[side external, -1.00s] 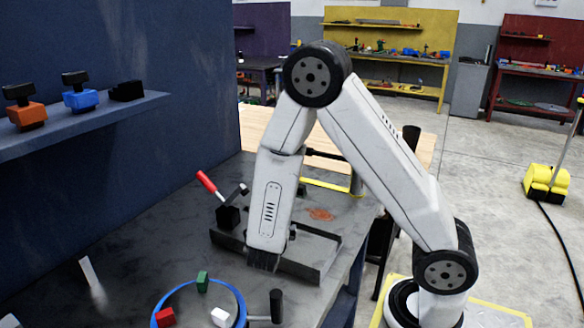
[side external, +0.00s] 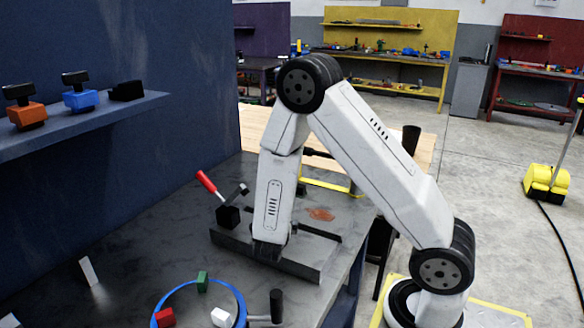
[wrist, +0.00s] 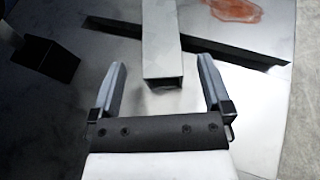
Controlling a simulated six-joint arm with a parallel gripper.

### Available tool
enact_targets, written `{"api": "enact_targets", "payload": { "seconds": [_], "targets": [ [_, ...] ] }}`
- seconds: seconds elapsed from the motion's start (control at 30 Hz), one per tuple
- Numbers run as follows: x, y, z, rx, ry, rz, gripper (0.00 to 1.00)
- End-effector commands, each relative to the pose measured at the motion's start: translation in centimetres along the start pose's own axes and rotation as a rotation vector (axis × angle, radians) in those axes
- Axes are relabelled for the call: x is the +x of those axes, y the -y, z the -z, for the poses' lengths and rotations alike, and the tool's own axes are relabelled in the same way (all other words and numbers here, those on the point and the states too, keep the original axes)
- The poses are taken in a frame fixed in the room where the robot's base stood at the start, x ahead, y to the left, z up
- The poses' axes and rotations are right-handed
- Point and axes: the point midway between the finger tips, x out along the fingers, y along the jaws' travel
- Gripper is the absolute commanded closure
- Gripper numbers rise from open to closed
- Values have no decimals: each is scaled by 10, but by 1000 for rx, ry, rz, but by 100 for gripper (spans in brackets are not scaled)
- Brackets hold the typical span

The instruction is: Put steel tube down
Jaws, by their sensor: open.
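The steel tube (wrist: 160,38) is a grey square tube with its open end facing my gripper in the wrist view. It appears to lie on a flat metal surface. My gripper (wrist: 162,66) is open, with one finger on each side of the tube's near end and a visible gap on both sides. In the side external view my gripper (side external: 270,250) is low at the dark metal fixture (side external: 300,264). The tube cannot be made out there, and the fingertips are mostly hidden.
A red-handled clamp (side external: 207,183) stands at the fixture's left. A blue-rimmed round plate (side external: 238,295) with red, green and white blocks is in front. A blue wall (side external: 110,170) with a shelf stands left.

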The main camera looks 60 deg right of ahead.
Motion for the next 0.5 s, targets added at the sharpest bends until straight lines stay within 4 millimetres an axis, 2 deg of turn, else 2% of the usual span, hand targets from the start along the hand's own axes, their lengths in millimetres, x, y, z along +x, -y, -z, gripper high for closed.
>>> {"api": "enact_targets", "payload": {
  "seconds": [0.17, 0.5],
  "targets": [
    [8, 1, -1, 1, 0, 1, 0],
    [42, 2, -4, 0, -1, 2, 0]
  ]
}}
